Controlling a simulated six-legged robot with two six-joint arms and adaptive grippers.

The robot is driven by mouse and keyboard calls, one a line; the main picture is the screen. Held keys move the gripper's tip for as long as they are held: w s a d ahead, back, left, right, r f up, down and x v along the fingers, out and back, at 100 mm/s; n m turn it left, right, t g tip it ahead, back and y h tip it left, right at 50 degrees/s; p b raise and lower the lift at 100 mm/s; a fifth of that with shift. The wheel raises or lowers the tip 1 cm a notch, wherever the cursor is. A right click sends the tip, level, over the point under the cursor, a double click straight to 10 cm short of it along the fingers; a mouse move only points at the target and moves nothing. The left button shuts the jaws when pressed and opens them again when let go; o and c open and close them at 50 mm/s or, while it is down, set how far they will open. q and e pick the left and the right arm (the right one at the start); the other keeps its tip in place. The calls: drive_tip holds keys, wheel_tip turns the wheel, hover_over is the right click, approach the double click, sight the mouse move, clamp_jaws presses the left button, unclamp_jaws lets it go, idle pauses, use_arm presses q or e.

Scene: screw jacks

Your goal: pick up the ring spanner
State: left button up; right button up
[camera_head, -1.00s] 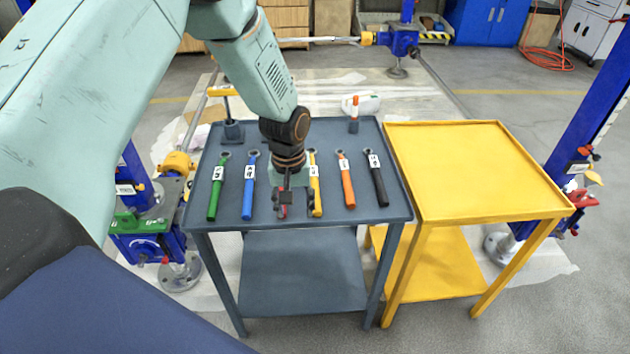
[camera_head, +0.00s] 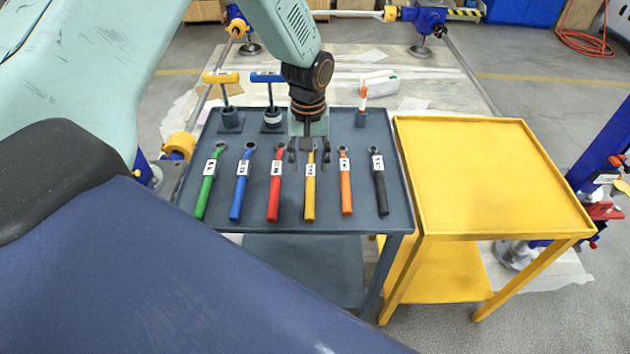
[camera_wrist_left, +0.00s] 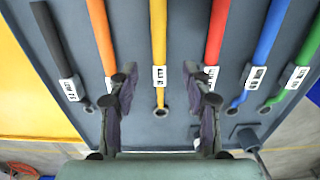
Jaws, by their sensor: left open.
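Ring spanners lie side by side on the grey cart top, each with a white label: green (camera_head: 206,186), blue (camera_head: 240,186), red (camera_head: 275,186), yellow (camera_head: 310,190), orange (camera_head: 345,185) and black (camera_head: 379,185). My left gripper (camera_head: 309,152) is open and empty, over the ring end of the yellow spanner. In the left wrist view the yellow spanner (camera_wrist_left: 158,40) runs between the two spread fingers (camera_wrist_left: 160,88), its ring showing between them. The fingers appear apart from it; the height above it is hard to tell. My right gripper is not in view.
The grey cart (camera_head: 400,222) also holds a yellow T-handle tool (camera_head: 222,78), a blue T-handle tool (camera_head: 268,77) and an orange-and-white tool (camera_head: 362,100) along its back. An empty yellow cart (camera_head: 490,175) stands close on the right. Blue jack posts (camera_head: 600,150) stand farther right.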

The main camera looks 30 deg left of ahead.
sight(310, 184)
use_arm(q)
drive_tip(key=shift+s+f, duration=0.15)
drive_tip(key=shift+f, duration=0.2)
wheel_tip(310, 184, down, 6)
drive_tip(key=shift+r+b, duration=0.1)
drive_tip(key=shift+b, duration=0.6)
drive_tip(key=shift+d+f, duration=0.1)
drive_tip(key=shift+f, duration=0.55)
drive_tip(key=c, duration=0.4)
clamp_jaws()
